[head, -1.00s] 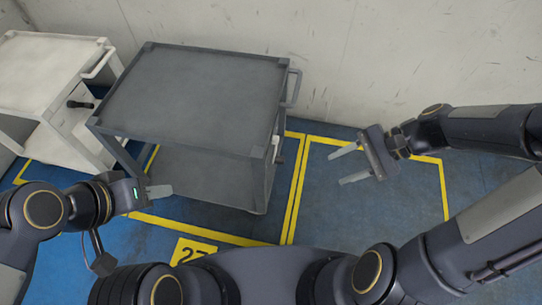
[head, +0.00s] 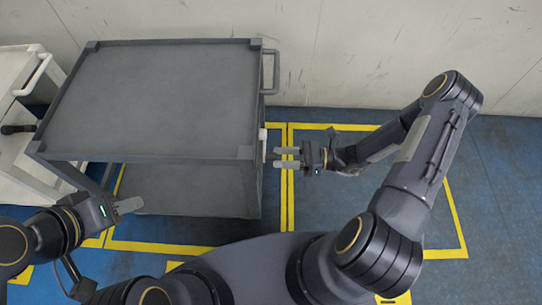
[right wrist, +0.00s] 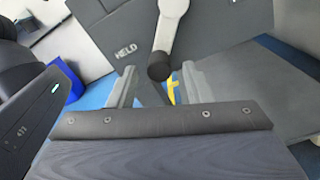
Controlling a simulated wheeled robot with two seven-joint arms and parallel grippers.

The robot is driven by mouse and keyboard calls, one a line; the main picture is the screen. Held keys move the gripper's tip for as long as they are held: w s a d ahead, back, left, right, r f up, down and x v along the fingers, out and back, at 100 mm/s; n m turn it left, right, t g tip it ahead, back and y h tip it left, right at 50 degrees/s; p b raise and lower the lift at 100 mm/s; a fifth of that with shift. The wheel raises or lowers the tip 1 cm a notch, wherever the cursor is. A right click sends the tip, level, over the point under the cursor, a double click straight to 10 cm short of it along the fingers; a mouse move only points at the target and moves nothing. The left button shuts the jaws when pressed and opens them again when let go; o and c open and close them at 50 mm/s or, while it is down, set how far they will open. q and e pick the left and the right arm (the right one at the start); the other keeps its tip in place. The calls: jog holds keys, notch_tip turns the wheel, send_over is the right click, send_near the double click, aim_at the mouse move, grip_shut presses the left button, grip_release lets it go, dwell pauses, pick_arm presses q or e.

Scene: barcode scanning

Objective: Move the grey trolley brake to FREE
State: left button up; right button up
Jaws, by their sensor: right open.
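The grey trolley (head: 160,95) stands left of centre in the head view. In the right wrist view its brake lever (right wrist: 169,28) is a pale arm with a black knob (right wrist: 160,67) at its lower end. The word HELD (right wrist: 126,77) is on the dark panel left of the knob. My right gripper (head: 277,158) is open beside the trolley's right side. In the right wrist view its fingers (right wrist: 158,86) lie left and right, with the knob near the gap between them; contact cannot be told. My left gripper (head: 130,205) is in front of the trolley, its finger gap unclear.
A white trolley (head: 22,75) with a black-knobbed lever (head: 18,129) stands at the far left. A wall (head: 400,50) runs behind. Yellow lines (head: 286,200) mark the blue floor, which is open right of the grey trolley.

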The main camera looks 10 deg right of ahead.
aim_at(272, 157)
jog(key=shift+x, duration=1.7)
jog(key=shift+c, duration=0.4)
